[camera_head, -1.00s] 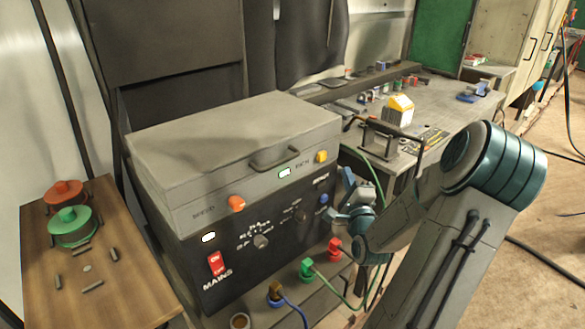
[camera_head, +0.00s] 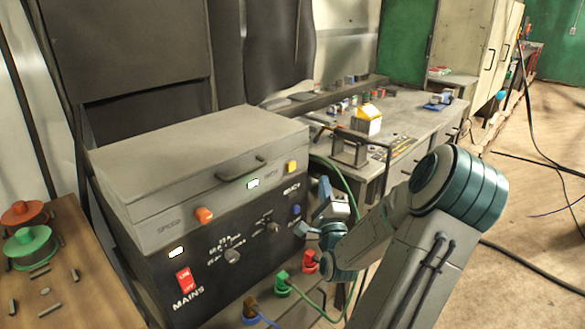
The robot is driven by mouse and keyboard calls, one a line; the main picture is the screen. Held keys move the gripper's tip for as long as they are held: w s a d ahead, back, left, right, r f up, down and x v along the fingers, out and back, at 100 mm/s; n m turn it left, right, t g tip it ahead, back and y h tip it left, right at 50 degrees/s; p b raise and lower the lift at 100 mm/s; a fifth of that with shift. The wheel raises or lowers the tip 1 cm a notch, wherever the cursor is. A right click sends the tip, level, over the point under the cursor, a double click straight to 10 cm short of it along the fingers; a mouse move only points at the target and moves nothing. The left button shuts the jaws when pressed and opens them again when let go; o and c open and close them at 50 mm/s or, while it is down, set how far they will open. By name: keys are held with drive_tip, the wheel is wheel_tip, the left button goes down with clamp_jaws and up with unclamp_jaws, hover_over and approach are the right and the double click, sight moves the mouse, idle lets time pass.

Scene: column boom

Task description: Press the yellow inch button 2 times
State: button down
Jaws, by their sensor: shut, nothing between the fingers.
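The yellow inch button (camera_head: 291,167) is a small square button at the upper right of the grey machine's front face (camera_head: 160,215). Its small label beside it is too blurred to read fully. My gripper (camera_head: 303,229) is shut and empty, in front of the panel's right side. It is below the yellow button and close to a round blue button (camera_head: 296,210). I cannot tell whether the fingertips touch the panel. Nothing covers the yellow button.
An orange knob (camera_head: 204,215), a lit white indicator (camera_head: 253,183) and a red mains switch (camera_head: 186,281) share the panel. Red (camera_head: 310,261) and green (camera_head: 282,284) plugs with cables are below. A wooden table (camera_head: 75,300) stands left, a cluttered workbench (camera_head: 420,120) behind right.

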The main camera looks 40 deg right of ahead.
drive_tip(key=b, duration=0.1)
approach(295, 163)
drive_tip(key=w+d+r, duration=0.2)
drive_tip(key=w+d, duration=0.1)
drive_tip(key=shift+d+r, duration=0.3)
drive_tip(key=shift+r, duration=0.05)
drive_tip(key=shift+w, duration=0.1)
idle(1.6)
drive_tip(key=shift+w, duration=0.3)
drive_tip(key=shift+w+b, duration=0.3)
drive_tip(key=shift+w, duration=0.2)
idle(0.7)
drive_tip(key=shift+s, duration=0.9)
drive_tip(key=s, duration=0.5)
drive_tip(key=shift+d+p, duration=0.2)
drive_tip(key=shift+p, duration=0.1)
